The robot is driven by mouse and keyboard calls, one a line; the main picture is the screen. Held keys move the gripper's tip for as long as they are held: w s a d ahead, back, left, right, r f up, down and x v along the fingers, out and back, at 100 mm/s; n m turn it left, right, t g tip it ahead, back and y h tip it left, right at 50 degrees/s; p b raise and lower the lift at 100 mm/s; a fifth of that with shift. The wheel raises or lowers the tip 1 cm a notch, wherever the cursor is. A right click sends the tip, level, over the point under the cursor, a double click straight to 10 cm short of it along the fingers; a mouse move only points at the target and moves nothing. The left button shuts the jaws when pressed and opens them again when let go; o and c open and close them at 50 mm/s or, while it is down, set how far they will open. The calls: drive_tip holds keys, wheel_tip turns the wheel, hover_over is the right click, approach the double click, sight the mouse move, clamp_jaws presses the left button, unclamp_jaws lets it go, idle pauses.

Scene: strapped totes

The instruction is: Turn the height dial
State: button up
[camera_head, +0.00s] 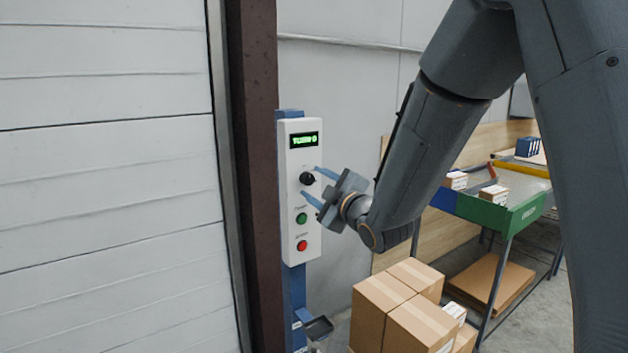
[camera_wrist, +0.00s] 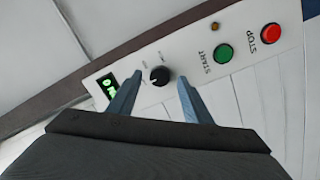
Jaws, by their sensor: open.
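The height dial is a round black knob (camera_head: 307,178) on a white control panel (camera_head: 291,222), below a small display with green characters (camera_head: 304,140). My gripper (camera_head: 311,185) is open, with its two blue-grey fingers pointing at the panel near the dial. In the wrist view the dial (camera_wrist: 160,76) shows between and just beyond the fingertips of my gripper (camera_wrist: 161,80), with a light pointer line on it. The fingers appear apart from the dial. I cannot tell the exact gap to the panel.
A green button (camera_head: 301,218) and a red button (camera_head: 302,245) sit below the dial. A dark brown post (camera_head: 262,180) stands left of the panel. Cardboard boxes (camera_head: 402,306) are stacked below my arm. A table with a green edge (camera_head: 510,212) stands at the right.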

drive_tip(key=shift+w+a, duration=0.3)
drive_tip(key=shift+w, duration=0.25)
drive_tip(key=c, duration=1.1)
drive_tip(key=shift+o, duration=0.2)
